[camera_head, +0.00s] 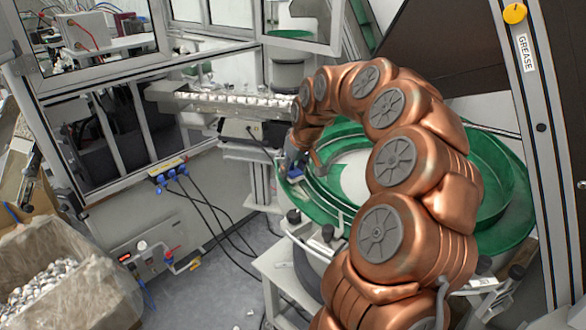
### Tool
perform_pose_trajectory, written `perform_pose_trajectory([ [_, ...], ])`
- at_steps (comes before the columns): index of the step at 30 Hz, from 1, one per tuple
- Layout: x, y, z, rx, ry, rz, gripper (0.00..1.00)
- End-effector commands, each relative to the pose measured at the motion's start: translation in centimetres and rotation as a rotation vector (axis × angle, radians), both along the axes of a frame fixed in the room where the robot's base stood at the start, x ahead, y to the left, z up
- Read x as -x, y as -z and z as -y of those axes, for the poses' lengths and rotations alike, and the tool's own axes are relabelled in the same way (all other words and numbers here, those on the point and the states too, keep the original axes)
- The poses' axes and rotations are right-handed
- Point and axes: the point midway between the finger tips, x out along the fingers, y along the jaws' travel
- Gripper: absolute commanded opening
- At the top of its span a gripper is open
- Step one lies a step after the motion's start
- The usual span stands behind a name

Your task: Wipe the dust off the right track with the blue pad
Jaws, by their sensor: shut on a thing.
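My copper arm arches over the green bowl feeder, and my gripper (293,160) points down at the bowl's left edge. It is small and partly hidden in this view. It is shut on the blue pad, of which only a little blue shows at the fingers. A track (235,99) with a row of white caps runs from the left to just behind my wrist; its right end is hidden by my arm. I cannot tell whether this is the right track. Dust is too fine to make out, and contact between pad and track cannot be told.
The green bowl (487,158) lies behind and under my arm. A framed machine cabinet (110,130) stands left, with blue plugs (170,178) and hanging black cables. A lined box of caps (60,275) is at lower left. Grey floor (215,285) is open between.

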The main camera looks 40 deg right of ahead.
Motion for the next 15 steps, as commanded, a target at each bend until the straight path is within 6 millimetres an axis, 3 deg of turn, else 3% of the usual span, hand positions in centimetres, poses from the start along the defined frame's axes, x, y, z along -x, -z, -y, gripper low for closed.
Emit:
perform_pose_trajectory([
  [15, 0.0, 0.9, 0.01, 0.0, 0.0, 0.0, 0.05],
])
